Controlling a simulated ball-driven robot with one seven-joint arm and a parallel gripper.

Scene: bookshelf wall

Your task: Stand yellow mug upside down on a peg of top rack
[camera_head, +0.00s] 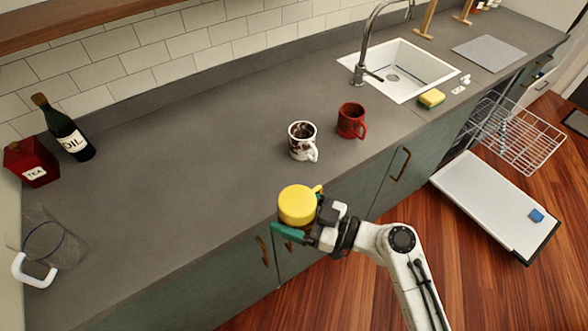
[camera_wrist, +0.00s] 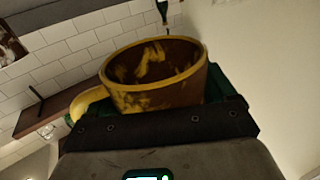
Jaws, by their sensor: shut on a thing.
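The yellow mug (camera_head: 297,205) is in my gripper (camera_head: 302,226), over the counter's front edge. In the head view its smooth closed base faces up, so it looks upside down, with its handle to the upper right. In the wrist view the mug (camera_wrist: 150,90) shows its open mouth and brown-stained inside, with the handle at left. My gripper's green fingers are shut on it. The wire top rack (camera_head: 520,135) is pulled out of the open dishwasher at the right, apart from my gripper. Single pegs are too small to tell.
A stained white mug (camera_head: 302,141) and a red mug (camera_head: 351,120) stand on the counter (camera_head: 200,150). Beyond are a sink (camera_head: 410,68) and a sponge (camera_head: 431,99). The lowered dishwasher door (camera_head: 480,195) bears a blue block (camera_head: 537,215).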

